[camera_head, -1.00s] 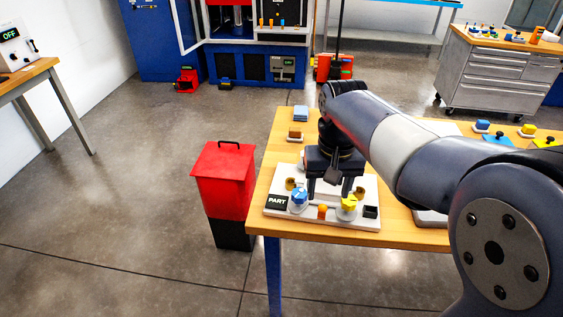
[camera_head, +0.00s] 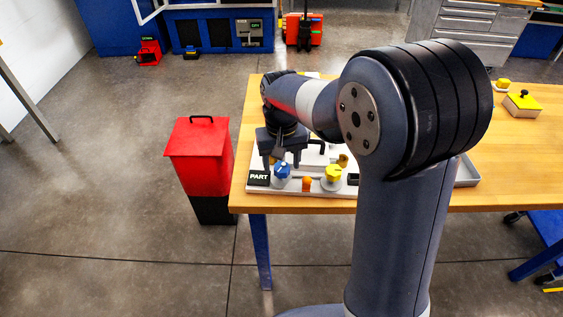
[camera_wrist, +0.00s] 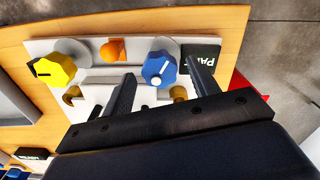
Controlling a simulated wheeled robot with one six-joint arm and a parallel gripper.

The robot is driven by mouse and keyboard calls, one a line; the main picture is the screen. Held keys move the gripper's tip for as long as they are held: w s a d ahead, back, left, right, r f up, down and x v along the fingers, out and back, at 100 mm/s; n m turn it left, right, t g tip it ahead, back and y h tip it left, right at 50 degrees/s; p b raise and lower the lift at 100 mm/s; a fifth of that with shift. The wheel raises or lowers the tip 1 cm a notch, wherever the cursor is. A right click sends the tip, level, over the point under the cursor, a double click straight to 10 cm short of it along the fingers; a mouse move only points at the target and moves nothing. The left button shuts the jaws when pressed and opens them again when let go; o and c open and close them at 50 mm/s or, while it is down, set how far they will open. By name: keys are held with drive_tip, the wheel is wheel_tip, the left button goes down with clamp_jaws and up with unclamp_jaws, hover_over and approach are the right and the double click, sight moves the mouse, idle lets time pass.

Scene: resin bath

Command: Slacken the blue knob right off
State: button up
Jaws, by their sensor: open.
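The blue knob (camera_head: 281,171) stands at the front left of a white fixture plate (camera_head: 312,188), beside a black PART label (camera_head: 258,178). In the wrist view the blue knob (camera_wrist: 160,69) has a white dot near its edge. My gripper (camera_head: 285,163) is open and empty, pointing down just behind and above the knob. In the wrist view the two fingers of my gripper (camera_wrist: 161,74) appear on either side of the knob, with no clear contact. The yellow knob (camera_wrist: 54,68) sits farther along the same plate, with an orange piece (camera_wrist: 113,49) between the two knobs.
The wooden table (camera_head: 490,187) has bare room on its right. A red bin (camera_head: 200,150) stands on the floor at its left. A yellow block with a dark knob (camera_head: 522,104) lies at the back right. Brown pieces (camera_wrist: 180,93) stand on the plate near my fingers.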

drive_tip(key=shift+f, duration=0.35)
drive_tip(key=shift+c, duration=0.4)
drive_tip(key=c, duration=0.9)
